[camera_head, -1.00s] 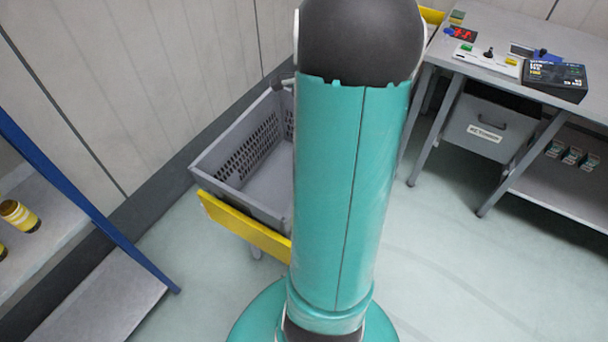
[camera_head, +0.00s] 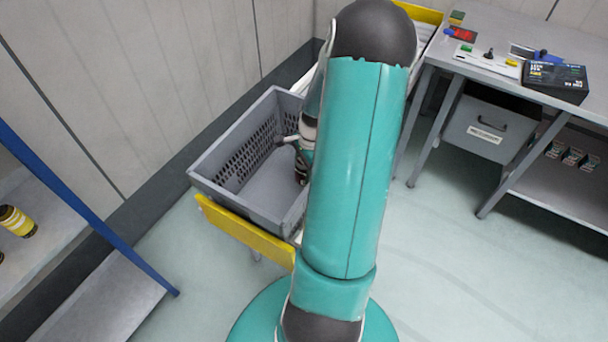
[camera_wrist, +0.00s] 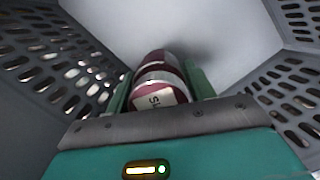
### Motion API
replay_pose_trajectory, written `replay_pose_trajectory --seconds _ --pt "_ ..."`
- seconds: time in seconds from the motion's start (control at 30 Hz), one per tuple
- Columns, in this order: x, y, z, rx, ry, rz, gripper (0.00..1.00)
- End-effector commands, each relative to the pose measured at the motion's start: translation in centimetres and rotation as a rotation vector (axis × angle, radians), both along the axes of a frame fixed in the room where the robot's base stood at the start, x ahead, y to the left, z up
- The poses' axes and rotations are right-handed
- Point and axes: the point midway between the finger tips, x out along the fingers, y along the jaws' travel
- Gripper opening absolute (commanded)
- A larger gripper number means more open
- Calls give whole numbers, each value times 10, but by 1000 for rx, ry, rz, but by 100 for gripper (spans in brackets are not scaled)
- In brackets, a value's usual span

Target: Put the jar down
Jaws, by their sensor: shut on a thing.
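The jar (camera_wrist: 160,72) is dark red with a pale band and a white label, and it lies between the two green fingers of my gripper (camera_wrist: 162,85) in the wrist view. My gripper is shut on it, inside the grey perforated tote (camera_wrist: 62,75), with tote walls on both sides and the pale floor beyond. In the head view the tote (camera_head: 222,187) stands left of my teal arm. A dark part of the jar (camera_head: 301,172) shows low in the tote beside my arm. I cannot tell whether the jar touches the tote floor.
The tote sits on a stand with a yellow edge (camera_head: 245,232). A blue-edged shelf (camera_head: 70,215) at left holds a yellow jar (camera_head: 17,221). A grey workbench (camera_head: 480,62) with a black box (camera_head: 556,80) stands at right. The tote floor is otherwise clear.

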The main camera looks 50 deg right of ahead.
Motion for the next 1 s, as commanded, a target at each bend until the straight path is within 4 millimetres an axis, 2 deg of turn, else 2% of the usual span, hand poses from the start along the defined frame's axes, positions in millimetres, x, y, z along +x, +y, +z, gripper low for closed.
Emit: replay_pose_trajectory --seconds 0.23,0.57,0.6,0.7,1.0 --pt "1 -1 -34 2 0 1 20" --pt "1 -1 -37 0 0 0 20" --pt "1 -1 -38 0 0 0 56" --pt "1 -1 -38 0 0 0 75" --pt "1 -1 -37 0 0 0 75"
